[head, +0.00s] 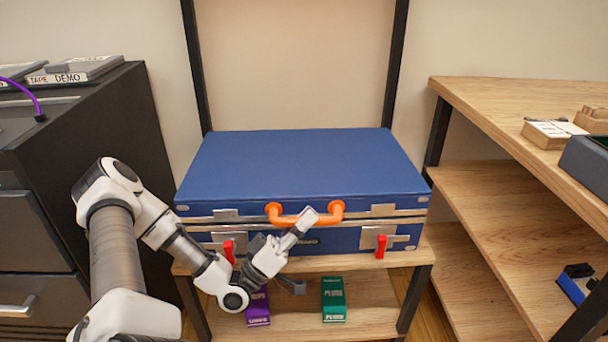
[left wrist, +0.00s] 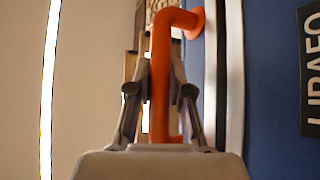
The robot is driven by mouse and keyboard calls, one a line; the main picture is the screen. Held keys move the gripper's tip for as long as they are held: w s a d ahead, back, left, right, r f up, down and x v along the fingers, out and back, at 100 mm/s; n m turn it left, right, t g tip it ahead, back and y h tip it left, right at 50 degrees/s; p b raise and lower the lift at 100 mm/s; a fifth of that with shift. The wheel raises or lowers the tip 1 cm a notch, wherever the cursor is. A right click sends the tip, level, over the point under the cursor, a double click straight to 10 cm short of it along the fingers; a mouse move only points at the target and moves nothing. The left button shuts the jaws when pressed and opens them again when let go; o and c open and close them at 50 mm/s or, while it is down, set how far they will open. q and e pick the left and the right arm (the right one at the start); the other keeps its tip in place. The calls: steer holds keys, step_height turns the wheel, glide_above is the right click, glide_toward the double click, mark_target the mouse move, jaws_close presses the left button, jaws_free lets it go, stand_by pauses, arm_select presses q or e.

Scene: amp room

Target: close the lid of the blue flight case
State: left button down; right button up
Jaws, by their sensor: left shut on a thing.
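The blue flight case (head: 300,160) lies on a wooden shelf, its lid down with only a narrow metal-edged seam showing at the front. An orange handle (head: 335,212) is fixed to the front edge of the lid. My left gripper (head: 306,219) is at the handle, its fingers shut around the bar. In the left wrist view the orange handle (left wrist: 163,70) runs between the two fingers. Two red latches hang at the front, a left one (head: 229,251) and a right one (head: 381,246). My right gripper is out of view.
Below the case, a purple box (head: 258,306) and a green box (head: 333,299) stand on the lower shelf. A dark cabinet (head: 100,160) stands at the left. A wooden shelf unit (head: 500,100) with small items stands at the right.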

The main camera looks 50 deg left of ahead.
arm_select(q)
steer(key=shift+d+f+b, duration=0.1)
steer(key=shift+f+b, duration=0.4)
steer(key=shift+f, duration=0.45)
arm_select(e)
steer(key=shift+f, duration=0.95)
arm_select(q)
steer(key=c, duration=1.1)
jaws_free()
steer(key=shift+f, duration=0.15)
steer(key=shift+o, duration=0.2)
steer(key=v, duration=0.7)
steer(key=shift+s, duration=0.3)
